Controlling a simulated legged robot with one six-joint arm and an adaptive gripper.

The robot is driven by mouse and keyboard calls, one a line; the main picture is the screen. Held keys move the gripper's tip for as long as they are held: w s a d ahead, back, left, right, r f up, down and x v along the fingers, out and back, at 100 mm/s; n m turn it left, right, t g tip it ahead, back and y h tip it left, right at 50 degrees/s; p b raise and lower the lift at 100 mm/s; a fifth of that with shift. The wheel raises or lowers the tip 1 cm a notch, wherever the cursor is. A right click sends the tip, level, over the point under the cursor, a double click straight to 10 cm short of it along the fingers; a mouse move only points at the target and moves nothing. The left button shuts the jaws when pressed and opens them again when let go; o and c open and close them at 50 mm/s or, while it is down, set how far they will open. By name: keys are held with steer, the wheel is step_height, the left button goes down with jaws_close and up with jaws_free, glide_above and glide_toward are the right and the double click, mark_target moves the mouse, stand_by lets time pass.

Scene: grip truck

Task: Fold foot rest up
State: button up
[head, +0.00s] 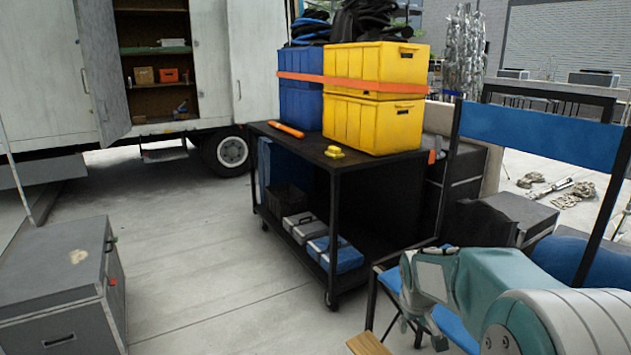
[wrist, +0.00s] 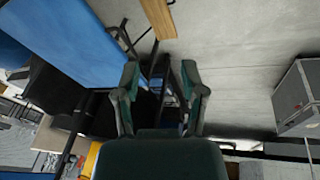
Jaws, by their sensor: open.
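The foot rest (head: 367,343) is a light wooden slat at the bottom edge of the head view, low at the front of a tall blue folding chair (head: 545,133). Only part of it shows there. In the wrist view the foot rest (wrist: 158,17) runs in from the top edge, beyond my fingertips. My gripper (wrist: 160,78) is open, with nothing between its two fingers, and appears apart from the slat. In the head view my gripper (head: 418,328) hangs by the chair's front, partly hidden by my arm. The blue seat (wrist: 78,42) lies left of the fingers.
A black cart (head: 343,180) with yellow crates (head: 375,122) and blue crates stands behind the chair. A grey case (head: 55,275) stands at left and also shows in the wrist view (wrist: 298,98). Open concrete lies between case and cart. A truck stands behind.

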steer(key=s+a+r+m+t, duration=0.1)
steer(key=s+a+r, duration=0.1)
steer(key=s+r, duration=0.45)
steer(key=s+a+r+m, duration=0.1)
steer(key=s+a+r, duration=0.15)
steer(key=s, duration=0.65)
steer(key=s+a+r+t+y, duration=0.1)
steer(key=s, duration=1.1)
steer(key=shift+a+m+y, duration=0.15)
steer(key=shift+m+y, duration=0.15)
steer(key=shift+m, duration=0.1)
